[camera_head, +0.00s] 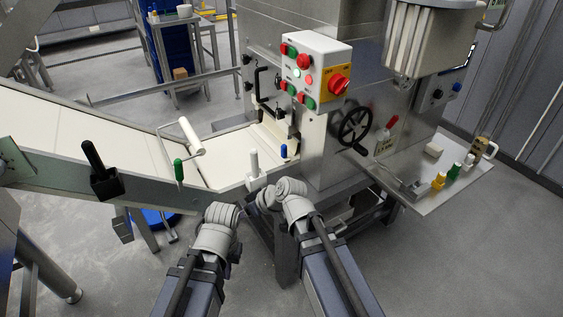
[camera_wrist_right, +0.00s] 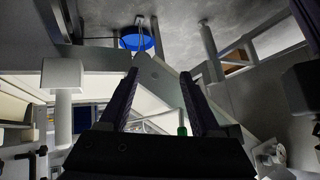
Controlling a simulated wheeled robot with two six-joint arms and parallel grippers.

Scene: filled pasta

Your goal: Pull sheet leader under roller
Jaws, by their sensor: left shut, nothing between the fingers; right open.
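A pale dough-coloured sheet or belt (camera_head: 100,125) covers the sloping conveyor at the left; I cannot tell where a separate sheet leader begins. A white roller (camera_head: 191,136) on a wire frame with a green handle (camera_head: 179,169) stands across the conveyor's lower end, before the machine's inlet. My left gripper (camera_head: 226,212) is at the front of the conveyor's side rail, with its fingertips hard to make out; it is shut and empty. My right gripper (camera_wrist_right: 160,88) is open and empty in the wrist view, with the green handle (camera_wrist_right: 182,130) showing between its fingers.
The machine carries a red and green button box (camera_head: 315,70) and a black handwheel (camera_head: 354,128). A white post (camera_head: 254,163) and a blue-topped post (camera_head: 284,152) rise by the inlet. A side shelf (camera_head: 450,190) at right holds small coloured items.

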